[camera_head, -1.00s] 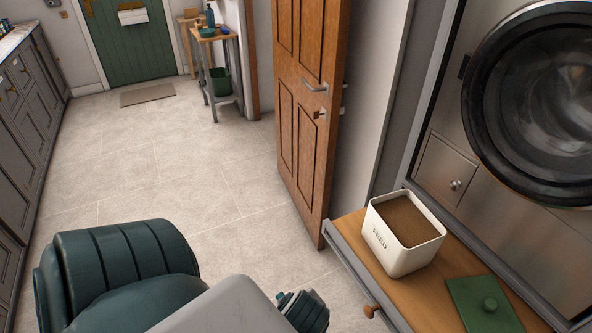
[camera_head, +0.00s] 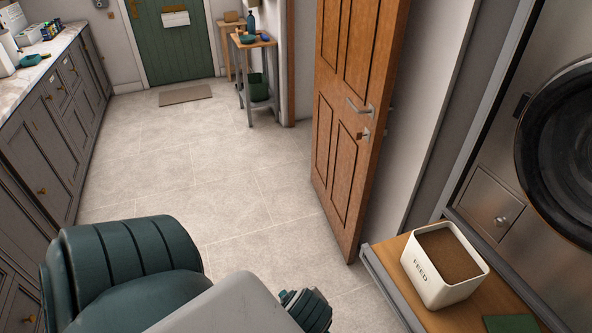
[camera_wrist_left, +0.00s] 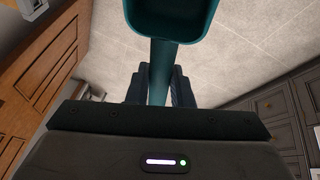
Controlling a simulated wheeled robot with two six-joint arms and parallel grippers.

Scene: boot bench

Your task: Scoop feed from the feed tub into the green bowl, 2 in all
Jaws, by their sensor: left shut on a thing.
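The cream feed tub (camera_head: 434,288), marked FEED, stands open on the wooden bench top at the lower right, with brown feed inside. My left gripper (camera_wrist_left: 160,88) is shut on the handle of a teal scoop (camera_wrist_left: 168,24) in the left wrist view. The scoop's head is cut off by the top edge; no feed shows in the visible part. It is held over the floor, away from the tub. A small blue-green dish (camera_head: 247,39) sits on the far side table; I cannot tell whether it is the green bowl. My right gripper is not in view.
A green lid (camera_head: 511,324) lies by the tub. A wooden door (camera_head: 352,120) stands open left of the bench. The cabinet run (camera_head: 60,120) lines the left, with a teal item (camera_head: 31,60) on its counter. The tiled floor between is clear.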

